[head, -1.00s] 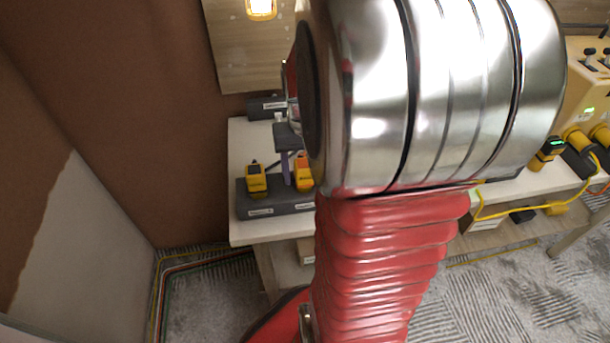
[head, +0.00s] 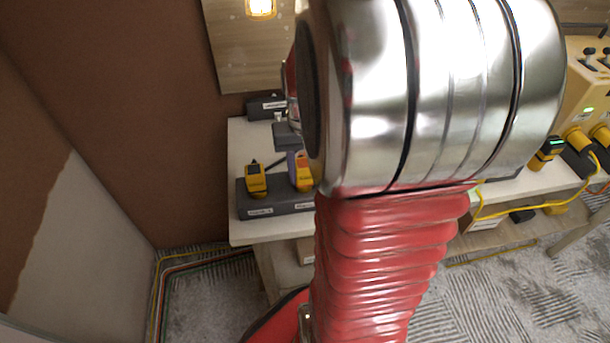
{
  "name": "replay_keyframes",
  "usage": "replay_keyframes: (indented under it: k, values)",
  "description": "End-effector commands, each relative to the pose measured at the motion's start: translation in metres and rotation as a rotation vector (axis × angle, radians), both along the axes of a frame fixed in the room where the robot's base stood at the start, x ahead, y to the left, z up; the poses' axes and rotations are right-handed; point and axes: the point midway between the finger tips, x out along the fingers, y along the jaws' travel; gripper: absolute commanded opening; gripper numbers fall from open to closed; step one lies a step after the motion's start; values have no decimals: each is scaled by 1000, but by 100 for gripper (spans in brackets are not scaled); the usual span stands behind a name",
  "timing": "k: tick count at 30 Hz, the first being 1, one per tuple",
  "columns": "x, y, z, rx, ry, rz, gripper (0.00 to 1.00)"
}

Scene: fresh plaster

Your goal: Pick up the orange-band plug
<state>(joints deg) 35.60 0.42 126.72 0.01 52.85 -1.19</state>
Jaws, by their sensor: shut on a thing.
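The orange-band plug (head: 303,181) is yellow with an orange patch near its top. It stands upright in the right part of a dark grey holder (head: 276,207) on the white table. My gripper (head: 297,164) reaches down to it from above and is shut on it. One grey finger lies against the plug's left side; the other finger is hidden behind my arm. A second yellow plug (head: 256,181) with a dark top stands in the left part of the holder, apart from my gripper.
A dark box (head: 265,106) lies at the table's back. On the right are a beige panel (head: 588,85), yellow plugs with a yellow cable (head: 540,207), and another yellow device (head: 546,151). A brown wall closes the left. My arm hides the middle.

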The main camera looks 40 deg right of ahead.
Motion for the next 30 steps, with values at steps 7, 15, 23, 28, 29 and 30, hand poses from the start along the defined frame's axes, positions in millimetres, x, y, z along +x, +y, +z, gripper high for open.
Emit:
replay_keyframes:
  k: [7,15,23,28,29,30]
  values:
    - [0,0,2,-1,-1,0,9]
    - [1,-1,30,-3,-4,0,9]
    - [1,0,76,-2,-3,0,9]
    - [0,0,95,-1,-1,1,9]
    - [0,0,97,-1,-1,1,9]
    - [0,0,99,-1,-1,1,9]
